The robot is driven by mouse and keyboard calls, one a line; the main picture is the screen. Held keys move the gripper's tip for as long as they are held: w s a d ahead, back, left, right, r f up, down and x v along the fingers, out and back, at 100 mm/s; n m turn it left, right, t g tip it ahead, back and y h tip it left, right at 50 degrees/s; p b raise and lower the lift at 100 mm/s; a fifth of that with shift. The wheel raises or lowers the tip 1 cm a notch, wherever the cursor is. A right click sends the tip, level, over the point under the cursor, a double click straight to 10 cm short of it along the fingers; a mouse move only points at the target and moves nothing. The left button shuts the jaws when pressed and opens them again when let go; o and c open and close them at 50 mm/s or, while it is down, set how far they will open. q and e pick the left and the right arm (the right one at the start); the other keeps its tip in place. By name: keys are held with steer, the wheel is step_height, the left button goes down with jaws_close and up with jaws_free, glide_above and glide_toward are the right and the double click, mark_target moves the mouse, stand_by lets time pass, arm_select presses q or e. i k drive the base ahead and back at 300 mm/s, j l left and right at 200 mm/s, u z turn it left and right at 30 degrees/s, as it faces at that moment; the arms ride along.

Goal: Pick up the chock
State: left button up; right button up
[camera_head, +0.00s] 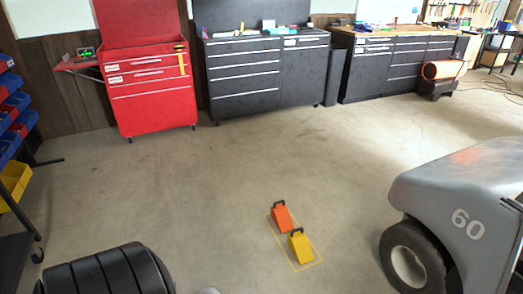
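Two wedge-shaped chocks with dark handles on top stand on the concrete floor, lower centre right. The orange chock (283,219) is farther from me. The yellow chock (301,248) is nearer and slightly to the right. Both lie within a thin yellow outlined rectangle (312,265) on the floor. The two are close together; I cannot tell whether they touch. Neither of my grippers is in view, so I cannot see what they hold.
A grey cart (458,195) marked 60, with a black tyre, stands to the right of the chocks. A dark ribbed form (105,272) fills the lower left. A red tool cabinet (150,90) and dark cabinets (265,72) line the back. The floor between is clear.

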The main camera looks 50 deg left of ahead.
mark_target(299, 243)
steer(key=u, duration=1.15)
steer(key=i+j+z, duration=0.25)
steer(key=i, duration=0.25)
